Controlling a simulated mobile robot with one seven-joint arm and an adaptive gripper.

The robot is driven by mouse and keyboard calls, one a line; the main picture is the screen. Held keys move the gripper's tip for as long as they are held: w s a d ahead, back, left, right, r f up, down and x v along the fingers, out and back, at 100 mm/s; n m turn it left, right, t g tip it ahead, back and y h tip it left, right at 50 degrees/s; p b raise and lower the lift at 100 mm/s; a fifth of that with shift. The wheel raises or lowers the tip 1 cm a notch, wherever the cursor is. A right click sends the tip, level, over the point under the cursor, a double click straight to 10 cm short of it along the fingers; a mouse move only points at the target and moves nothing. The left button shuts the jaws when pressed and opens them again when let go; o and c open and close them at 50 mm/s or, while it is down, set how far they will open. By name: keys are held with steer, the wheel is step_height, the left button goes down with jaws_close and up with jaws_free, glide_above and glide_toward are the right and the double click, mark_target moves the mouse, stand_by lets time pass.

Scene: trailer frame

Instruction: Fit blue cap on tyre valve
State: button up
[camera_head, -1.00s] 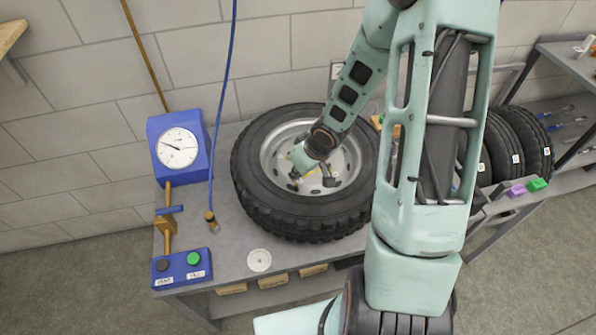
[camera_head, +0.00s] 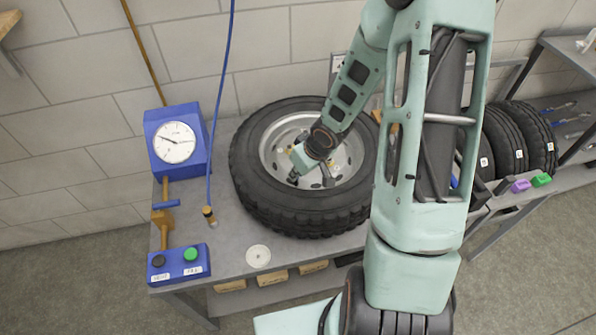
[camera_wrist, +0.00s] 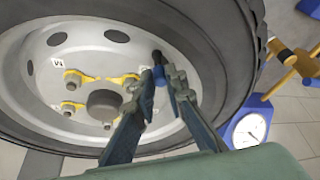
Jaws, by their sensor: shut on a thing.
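The wheel, a black tyre (camera_head: 256,200) on a pale steel rim (camera_head: 345,172), lies flat on the workbench. It fills much of the wrist view (camera_wrist: 215,25). My gripper (camera_wrist: 160,85) reaches down inside the rim. Its two fingers are closed on the small blue cap (camera_wrist: 159,74), held near the inner rim wall. A short dark piece (camera_wrist: 157,57) shows just beyond the cap, in line with it; it looks like the valve stem. I cannot tell whether the cap touches it or sits on it. In the head view my wrist hides the cap and valve.
Wheel nuts with yellow pointers (camera_wrist: 72,76) and a dark hub (camera_wrist: 103,103) lie beside my fingers. A blue gauge (camera_head: 178,142), a hanging blue hose (camera_head: 209,190), a button box (camera_head: 178,263) and a white disc (camera_head: 258,256) are left and front. Spare tyres (camera_head: 505,140) stand right.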

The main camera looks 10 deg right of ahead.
steer(key=shift+f, duration=0.1)
steer(key=o, duration=0.9)
steer(key=shift+c, duration=0.2)
steer(key=shift+o, duration=0.7)
steer(key=o, duration=0.3)
steer(key=shift+o, duration=0.2)
step_height(320, 180, up, 6)
steer(key=p, duration=0.5)
steer(key=shift+f, duration=0.25)
steer(key=shift+r+p, duration=0.6)
steer(key=shift+r, duration=0.65)
